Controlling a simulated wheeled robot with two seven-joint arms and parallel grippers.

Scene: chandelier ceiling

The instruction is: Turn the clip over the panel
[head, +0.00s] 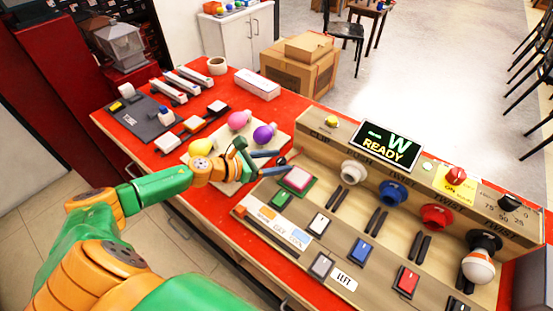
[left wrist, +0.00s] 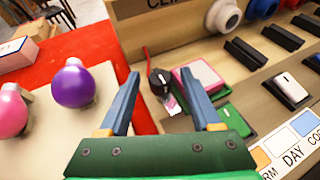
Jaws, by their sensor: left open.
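The clip shows in the left wrist view as a small black rounded piece (left wrist: 160,82) with a thin red part. In the head view it is a small dark spot (head: 282,161), partly hidden by my fingers. Beside it on the wooden console lies a square pink-and-white panel (head: 297,179) with a green border; the panel also shows in the left wrist view (left wrist: 200,76). My left gripper (head: 284,160) is open and empty. In the left wrist view its blue fingers (left wrist: 160,75) frame the clip from either side; I cannot tell whether they touch it.
The console carries a row of sockets, including a blue one (head: 393,193) and a red one (head: 436,217), and a READY screen (head: 386,146). Pink (head: 240,119) and purple (head: 265,133) bulbs stand on a pale board just left of the gripper. A cardboard box (head: 298,72) stands behind.

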